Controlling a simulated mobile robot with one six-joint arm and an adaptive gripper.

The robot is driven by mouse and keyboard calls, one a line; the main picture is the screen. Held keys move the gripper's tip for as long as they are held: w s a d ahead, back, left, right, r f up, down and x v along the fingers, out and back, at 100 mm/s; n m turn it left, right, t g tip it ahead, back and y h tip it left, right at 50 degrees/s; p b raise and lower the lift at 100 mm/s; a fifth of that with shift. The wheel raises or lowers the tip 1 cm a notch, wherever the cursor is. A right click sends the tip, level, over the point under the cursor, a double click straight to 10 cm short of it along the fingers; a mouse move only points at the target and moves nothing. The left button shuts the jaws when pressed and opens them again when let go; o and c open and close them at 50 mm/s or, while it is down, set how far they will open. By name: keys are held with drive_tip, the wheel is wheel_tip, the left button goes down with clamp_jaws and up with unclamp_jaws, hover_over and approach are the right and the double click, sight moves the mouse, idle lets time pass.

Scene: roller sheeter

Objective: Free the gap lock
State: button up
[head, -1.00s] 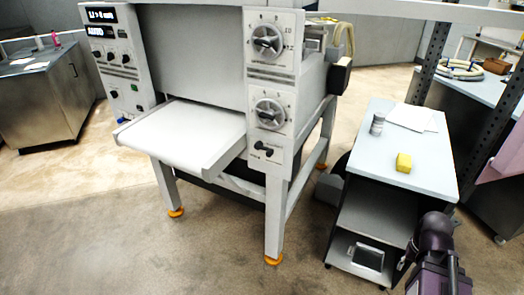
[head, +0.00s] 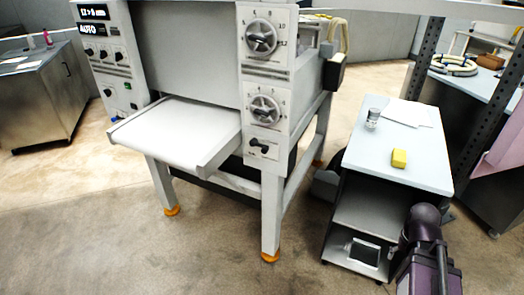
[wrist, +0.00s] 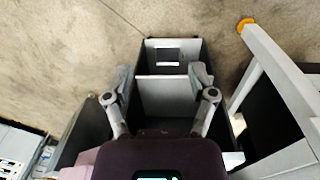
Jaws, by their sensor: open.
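The roller sheeter stands at left-centre in the head view, with a white feed table (head: 178,134) at its front. Its right front panel has two round dials, an upper dial (head: 261,38) and a lower dial (head: 263,109). Below them is a small plate with a dark lever (head: 259,147), which I take to be the gap lock; its label is too small to read. My gripper (wrist: 163,85) shows in the wrist view, open and empty, its fingers apart above the side cart. In the head view only my purple arm shows at the lower right, well away from the lever.
A side cart (head: 400,174) stands right of the machine, carrying a yellow block (head: 399,158), a small jar (head: 372,119) and paper (head: 408,113). A dark upright post (head: 424,70) rises behind it. The floor (head: 110,240) in front of the sheeter is clear.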

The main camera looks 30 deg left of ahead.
drive_tip(key=w+a+f+n+t+h+b, duration=0.1)
drive_tip(key=w+a+f+t+h+b, duration=0.25)
drive_tip(key=w+a, duration=0.45)
drive_tip(key=n+t+y+b, duration=0.4)
drive_tip(key=n+t+b, duration=0.4)
drive_tip(key=t+b, duration=0.5)
approach(263, 151)
drive_tip(key=s, duration=0.1)
drive_tip(key=s+f+t+p, duration=0.1)
drive_tip(key=shift+s+f, duration=0.1)
drive_tip(key=shift+s, duration=0.3)
drive_tip(key=shift+w, duration=0.15)
drive_tip(key=w, duration=1.3)
drive_tip(key=shift+w, duration=0.25)
drive_tip(key=shift+d, duration=0.1)
clamp_jaws()
